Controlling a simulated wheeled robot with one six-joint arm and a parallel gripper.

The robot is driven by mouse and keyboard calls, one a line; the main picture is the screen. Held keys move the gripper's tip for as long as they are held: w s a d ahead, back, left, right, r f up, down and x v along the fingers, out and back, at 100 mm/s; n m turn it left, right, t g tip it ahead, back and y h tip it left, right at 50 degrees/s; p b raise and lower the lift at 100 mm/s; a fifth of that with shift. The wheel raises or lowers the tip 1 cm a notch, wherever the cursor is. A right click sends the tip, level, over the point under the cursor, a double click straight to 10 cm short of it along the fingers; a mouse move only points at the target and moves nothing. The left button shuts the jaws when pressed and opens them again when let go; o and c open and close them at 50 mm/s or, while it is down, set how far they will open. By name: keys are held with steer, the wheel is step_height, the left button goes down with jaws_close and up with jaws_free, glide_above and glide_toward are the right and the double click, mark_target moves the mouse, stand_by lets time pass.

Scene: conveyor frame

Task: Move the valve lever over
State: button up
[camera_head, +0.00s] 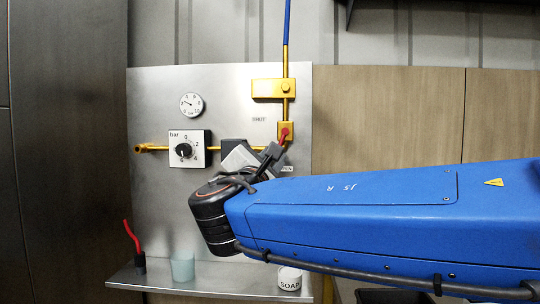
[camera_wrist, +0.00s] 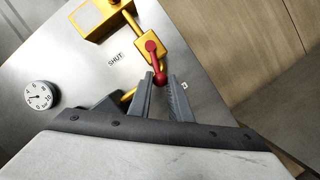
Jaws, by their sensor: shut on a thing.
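The red valve lever (camera_wrist: 156,66) is mounted on a yellow valve block (camera_wrist: 146,33) and points down between my fingertips in the wrist view. In the head view a bit of the red lever (camera_head: 284,134) shows at the yellow valve block (camera_head: 286,125), above my gripper. My gripper (camera_wrist: 163,84) is shut on the lever's end; its fingertips (camera_head: 274,151) also show in the head view. A SHUT label (camera_wrist: 115,59) is on the panel left of the lever. A second label (camera_head: 287,169), partly hidden, is below the valve.
The steel panel (camera_head: 225,90) carries a round gauge (camera_head: 191,104), a black knob on a white plate (camera_head: 190,149) and yellow pipes. A shelf (camera_head: 210,287) below holds a cup (camera_head: 183,267), a SOAP pot (camera_head: 289,279) and a red-handled item (camera_head: 132,238). Wooden panels are at right.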

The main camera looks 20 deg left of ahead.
steer(key=shift+d, duration=0.2)
steer(key=shift+o, duration=0.4)
steer(key=shift+w+d+f, duration=0.15)
steer(key=shift+w+d, duration=0.05)
steer(key=shift+d, duration=0.45)
steer(key=o, duration=0.9)
